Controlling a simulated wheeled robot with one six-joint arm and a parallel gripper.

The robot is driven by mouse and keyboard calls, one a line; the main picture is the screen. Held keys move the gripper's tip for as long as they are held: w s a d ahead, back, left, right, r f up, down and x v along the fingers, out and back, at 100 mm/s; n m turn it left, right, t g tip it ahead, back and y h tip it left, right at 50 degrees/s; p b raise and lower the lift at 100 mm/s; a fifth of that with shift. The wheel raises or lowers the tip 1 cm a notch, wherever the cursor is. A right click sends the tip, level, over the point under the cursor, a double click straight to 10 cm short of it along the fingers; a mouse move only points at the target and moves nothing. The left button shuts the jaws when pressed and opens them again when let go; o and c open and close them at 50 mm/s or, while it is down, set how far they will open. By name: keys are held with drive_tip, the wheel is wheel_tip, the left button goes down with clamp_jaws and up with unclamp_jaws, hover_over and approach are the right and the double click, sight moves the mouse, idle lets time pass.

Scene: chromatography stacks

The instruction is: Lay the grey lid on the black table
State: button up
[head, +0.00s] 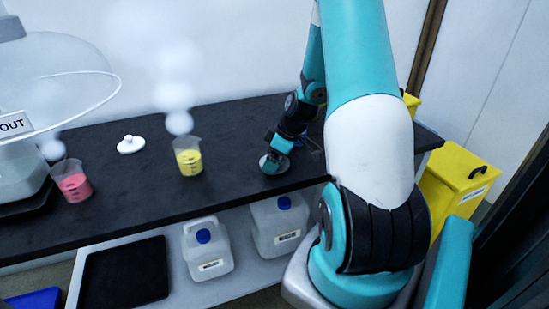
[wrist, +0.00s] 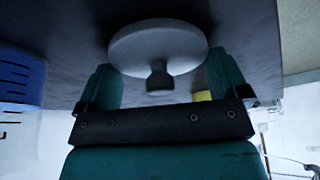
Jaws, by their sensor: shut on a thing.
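The grey lid (wrist: 158,43) is a round disc with a small knob. In the wrist view it sits between the two teal fingers of my gripper (wrist: 161,80), knob toward the palm. In the head view my gripper (head: 277,150) is low over the right part of the black table (head: 225,125), shut on the lid (head: 267,165), which shows partly below it. The lid is at or just above the tabletop; I cannot tell whether it touches. My arm hides the table's right part.
A white lid (head: 131,146), a yellow-filled beaker (head: 188,158) and a pink-filled beaker (head: 73,183) stand to the left. A blue marked container (wrist: 20,78) is close beside my gripper. Jugs (head: 207,252) stand below. The table between the white lid and yellow beaker is clear.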

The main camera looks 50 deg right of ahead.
drive_tip(key=shift+f, duration=0.15)
drive_tip(key=o, duration=0.6)
drive_tip(key=shift+c, duration=0.2)
